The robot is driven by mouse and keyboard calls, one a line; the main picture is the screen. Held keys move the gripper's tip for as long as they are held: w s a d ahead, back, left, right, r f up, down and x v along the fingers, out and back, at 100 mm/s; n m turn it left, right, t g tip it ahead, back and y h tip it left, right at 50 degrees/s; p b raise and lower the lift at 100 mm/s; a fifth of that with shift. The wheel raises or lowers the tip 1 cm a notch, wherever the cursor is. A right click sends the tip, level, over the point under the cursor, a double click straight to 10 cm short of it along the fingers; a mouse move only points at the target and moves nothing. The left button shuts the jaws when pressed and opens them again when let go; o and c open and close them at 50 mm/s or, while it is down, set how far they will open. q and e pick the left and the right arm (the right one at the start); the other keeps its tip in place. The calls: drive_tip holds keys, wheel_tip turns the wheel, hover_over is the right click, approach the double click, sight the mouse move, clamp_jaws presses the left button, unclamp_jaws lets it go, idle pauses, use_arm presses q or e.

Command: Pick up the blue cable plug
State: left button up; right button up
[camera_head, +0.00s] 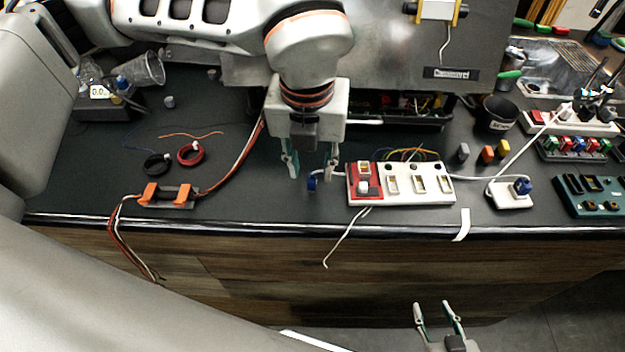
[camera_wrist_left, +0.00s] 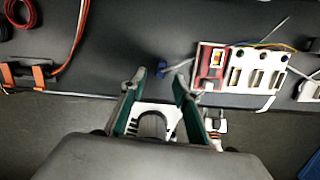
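A small blue cable plug (camera_head: 312,183) stands on the dark worktop, just left of the power strip (camera_head: 434,197), on a white cable. In the left wrist view the plug (camera_wrist_left: 162,69) shows just beyond the fingertips, about midway between them. My left gripper (camera_head: 311,170) points down, open and empty, its fingers on either side of the plug's line but behind it; contact does not show. A second blue plug (camera_head: 521,186) sits in a white socket block (camera_head: 507,199) at the right. My right gripper (camera_head: 435,307) is open and empty, low in front of the counter.
The strip has a red switch section (camera_head: 365,183). A board with orange clips (camera_head: 170,195) and red and black wire coils (camera_head: 190,153) lie left. A metal machine (camera_head: 385,60) stands behind. A dark cup (camera_head: 497,114) and coloured blocks are right. Bare worktop lies left of the plug.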

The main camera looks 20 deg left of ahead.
sight(312, 177)
use_arm(q)
drive_tip(key=f, duration=0.2)
drive_tip(key=w+f, duration=0.1)
drive_tip(key=f, duration=0.1)
drive_tip(key=shift+f+p, duration=0.1)
drive_tip(key=shift+p, duration=0.2)
drive_tip(key=shift+c, duration=0.5)
clamp_jaws()
